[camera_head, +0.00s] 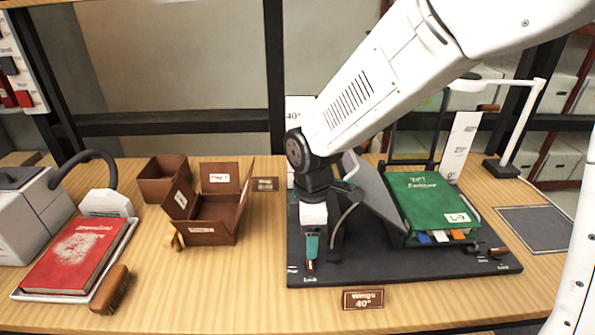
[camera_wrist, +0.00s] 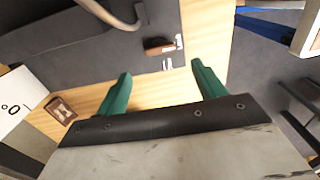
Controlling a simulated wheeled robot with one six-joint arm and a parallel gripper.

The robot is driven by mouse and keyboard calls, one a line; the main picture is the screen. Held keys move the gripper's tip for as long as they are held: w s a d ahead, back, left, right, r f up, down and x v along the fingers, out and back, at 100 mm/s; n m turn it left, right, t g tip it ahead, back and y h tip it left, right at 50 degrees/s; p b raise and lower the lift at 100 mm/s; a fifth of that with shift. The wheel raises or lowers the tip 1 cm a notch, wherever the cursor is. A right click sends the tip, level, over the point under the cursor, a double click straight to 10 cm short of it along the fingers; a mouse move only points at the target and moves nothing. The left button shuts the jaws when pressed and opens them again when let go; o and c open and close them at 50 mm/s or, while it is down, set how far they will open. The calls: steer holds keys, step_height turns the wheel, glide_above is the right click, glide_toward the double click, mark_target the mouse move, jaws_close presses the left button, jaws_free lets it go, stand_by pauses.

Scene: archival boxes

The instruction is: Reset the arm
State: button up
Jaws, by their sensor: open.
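My arm reaches down from the upper right in the head view. My gripper (camera_head: 311,246) hangs over the left part of a dark cradle board (camera_head: 350,268), its green fingers pointing down. In the wrist view the two green fingers (camera_wrist: 161,72) stand wide apart with nothing between them. A brown lever knob (camera_wrist: 158,46) shows beyond the fingertips on the dark board; I cannot tell the exact gap. A green book (camera_head: 425,197) lies on the cradle's right wing, right of my gripper. The left wing (camera_head: 372,195) is tilted and partly hidden behind my arm.
A red book (camera_head: 75,255) lies on a white tray at left, with a brush (camera_head: 110,289) beside it. Brown boxes (camera_head: 212,212) stand open left of the cradle. A lamp (camera_head: 520,125) and grey mat (camera_head: 538,228) are at right. Bare wood lies between boxes and cradle.

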steer(key=shift+s+d+m, duration=0.15)
steer(key=shift+s+m, duration=0.15)
steer(key=shift+m, duration=0.3)
steer(key=s+d+r+m, duration=0.8)
steer(key=s+d, duration=0.1)
steer(key=d, duration=0.1)
steer(key=s+d+r+m+t, duration=0.1)
steer(key=s+d+r+m, duration=0.6)
steer(key=s+d, duration=0.3)
steer(key=shift+s+d+r+m, duration=0.15)
steer(key=shift+s+r+m, duration=0.2)
steer(key=shift+m, duration=0.45)
steer(key=shift+w, duration=0.1)
